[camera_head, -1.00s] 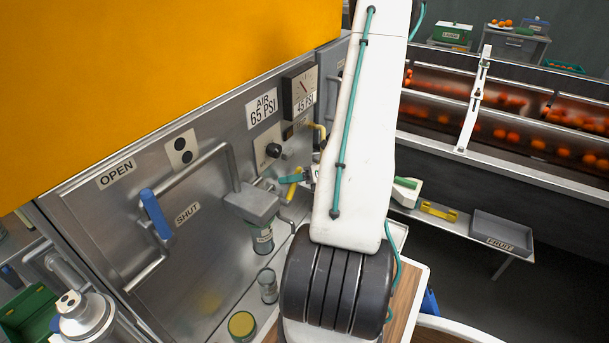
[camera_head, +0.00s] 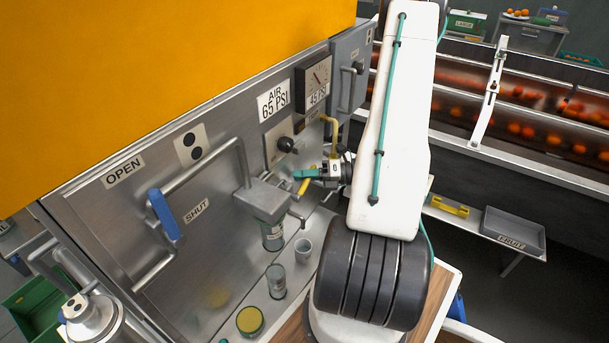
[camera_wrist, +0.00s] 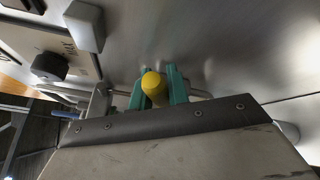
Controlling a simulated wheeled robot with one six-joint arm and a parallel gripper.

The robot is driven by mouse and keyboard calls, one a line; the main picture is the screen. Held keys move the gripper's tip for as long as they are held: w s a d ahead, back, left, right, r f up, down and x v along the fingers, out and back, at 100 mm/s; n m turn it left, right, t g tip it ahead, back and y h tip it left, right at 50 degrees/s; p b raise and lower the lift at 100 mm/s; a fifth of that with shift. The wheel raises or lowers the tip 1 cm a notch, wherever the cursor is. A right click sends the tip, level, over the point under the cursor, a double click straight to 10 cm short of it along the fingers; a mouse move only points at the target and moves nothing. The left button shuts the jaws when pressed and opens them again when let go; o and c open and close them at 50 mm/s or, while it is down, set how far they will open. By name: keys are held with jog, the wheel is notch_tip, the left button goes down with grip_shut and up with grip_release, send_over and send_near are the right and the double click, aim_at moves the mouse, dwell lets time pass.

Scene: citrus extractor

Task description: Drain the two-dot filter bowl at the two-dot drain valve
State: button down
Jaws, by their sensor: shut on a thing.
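The two-dot plate (camera_head: 190,146) is on the steel panel. A grey block (camera_head: 264,198) juts from the panel, with the clear filter bowl (camera_head: 273,236) hanging under it. A small spout (camera_head: 297,221) shows at the block's right. My gripper (camera_head: 304,179) is right of the block, its teal fingers shut on a yellow handle (camera_head: 304,187), which I take for the drain valve. In the wrist view my gripper (camera_wrist: 155,88) has a teal finger on each side of the yellow handle's round end (camera_wrist: 153,84). The liquid level in the bowl cannot be read.
A blue-gripped lever (camera_head: 164,214) is between the OPEN and SHUT labels. A black knob (camera_head: 287,145), a gauge (camera_head: 315,80) and a yellow pipe or handle (camera_head: 331,128) are above my gripper. A cup (camera_head: 303,250), a jar (camera_head: 276,281) and a yellow-topped can (camera_head: 250,320) stand below.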

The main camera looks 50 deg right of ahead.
jog(key=c, duration=1.6)
grip_release()
jog(key=shift+v, duration=3.95)
